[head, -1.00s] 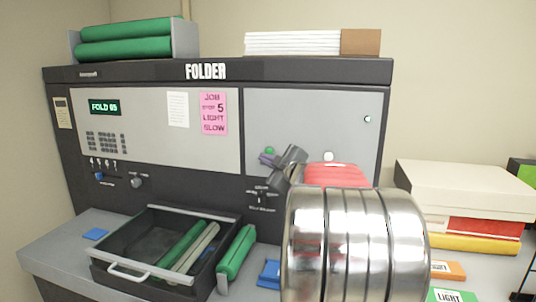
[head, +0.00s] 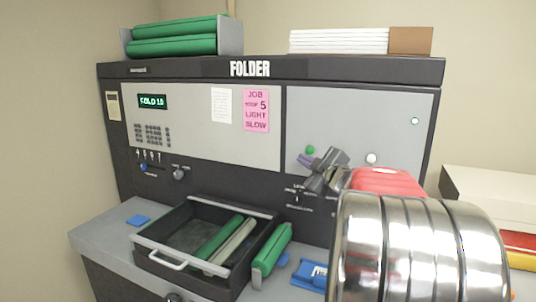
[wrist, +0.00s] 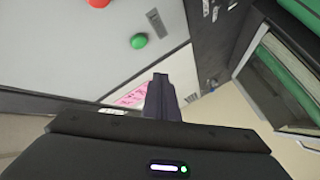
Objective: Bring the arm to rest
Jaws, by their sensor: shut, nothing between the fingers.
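My arm reaches in from the lower right of the head view, with its shiny metal link and red part in front of the folder machine (head: 190,180). My gripper (head: 306,158) is raised before the machine's right grey panel, just below a green button (head: 310,150). In the wrist view my gripper (wrist: 160,78) shows as dark fingers together, with nothing held. The green button (wrist: 138,41) is beside the fingers there, apart from them in the picture. I cannot tell the exact gap between fingertips and panel. My arm hides part of the panel and the worktop.
An open black drawer (head: 150,252) with green and pale rollers stands on the grey worktop (head: 85,238). Another green roller (head: 272,250) lies to its right. Blue pieces (head: 138,220) are on the worktop. White boxes (head: 490,190) are stacked at right. The machine display (head: 152,101) is lit.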

